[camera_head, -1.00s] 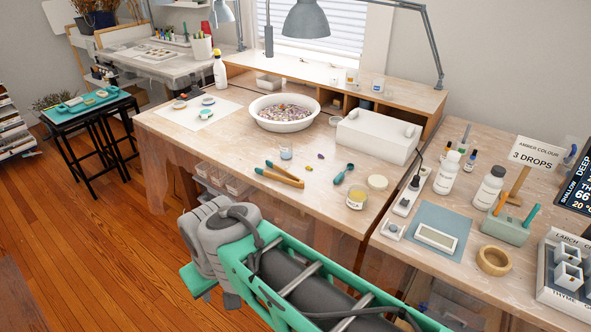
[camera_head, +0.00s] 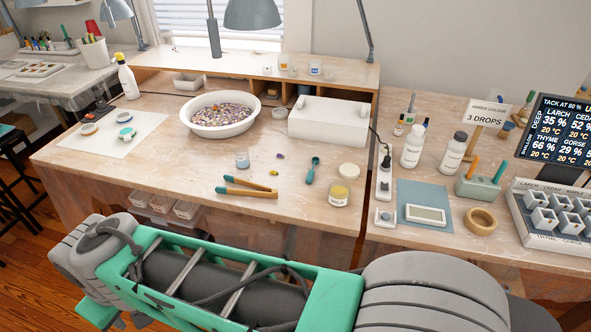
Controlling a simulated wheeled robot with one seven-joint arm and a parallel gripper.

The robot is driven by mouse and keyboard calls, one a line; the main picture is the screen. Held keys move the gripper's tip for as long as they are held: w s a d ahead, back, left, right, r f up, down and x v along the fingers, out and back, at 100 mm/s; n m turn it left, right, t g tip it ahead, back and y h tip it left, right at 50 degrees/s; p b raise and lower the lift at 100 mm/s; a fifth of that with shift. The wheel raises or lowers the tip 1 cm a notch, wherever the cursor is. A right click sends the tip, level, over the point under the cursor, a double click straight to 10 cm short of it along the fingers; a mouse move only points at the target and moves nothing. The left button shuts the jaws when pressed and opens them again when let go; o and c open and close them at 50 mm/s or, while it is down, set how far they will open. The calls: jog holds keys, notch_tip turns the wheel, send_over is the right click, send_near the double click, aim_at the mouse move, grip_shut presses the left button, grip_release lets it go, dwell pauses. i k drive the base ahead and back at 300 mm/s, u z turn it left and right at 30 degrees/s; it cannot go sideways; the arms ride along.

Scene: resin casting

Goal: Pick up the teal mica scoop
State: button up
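The teal mica scoop (camera_head: 312,171) lies on the wooden worktable (camera_head: 130,179), right of the middle. It has a small rounded head at the far end and a short handle pointing toward me. It lies clear of its neighbours. My arm crosses the bottom of the view in front of the table, well short of the scoop. My gripper's fingers do not show, so I cannot see whether it is open or shut.
Wooden tongs (camera_head: 247,188) and a small blue-tinted cup (camera_head: 242,159) are left of the scoop. A labelled jar (camera_head: 338,193) and a pale round disc (camera_head: 349,170) are right of it. A white box (camera_head: 328,124) and a bowl of chips (camera_head: 219,131) stand behind.

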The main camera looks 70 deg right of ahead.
aim_at(315, 161)
jog(key=z, duration=0.35)
jog(key=i, duration=0.8)
jog(key=z, duration=1.3)
jog(key=i, duration=0.5)
jog(key=z, duration=0.5)
